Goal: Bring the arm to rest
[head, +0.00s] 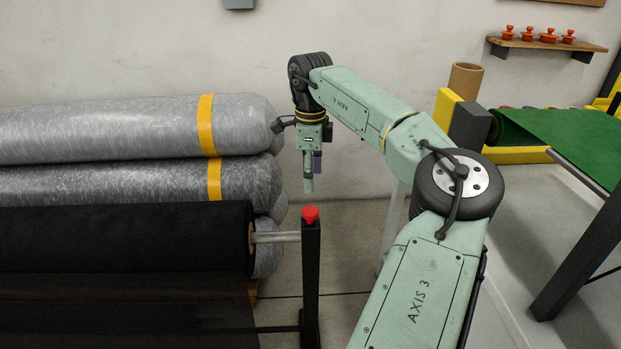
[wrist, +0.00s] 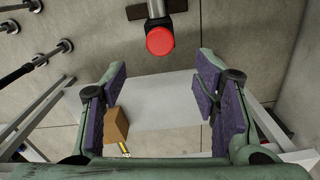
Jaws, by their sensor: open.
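My gripper (head: 311,178) hangs pointing down at the end of my arm in the head view, above and behind the red-capped post. In the wrist view my gripper (wrist: 160,105) is open, its purple-padded fingers wide apart with nothing between the pads. A pale flat surface (wrist: 160,84) shows below and between the fingers. A brown block (wrist: 116,125) shows beside the left finger; I cannot tell how far below it lies.
A black post with a red cap (head: 310,215) stands near my arm; the red cap (wrist: 160,41) also shows in the wrist view. A black roll (head: 120,240) and stacked grey wrapped rolls (head: 110,130) fill the left. A green-topped table (head: 560,135) stands right.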

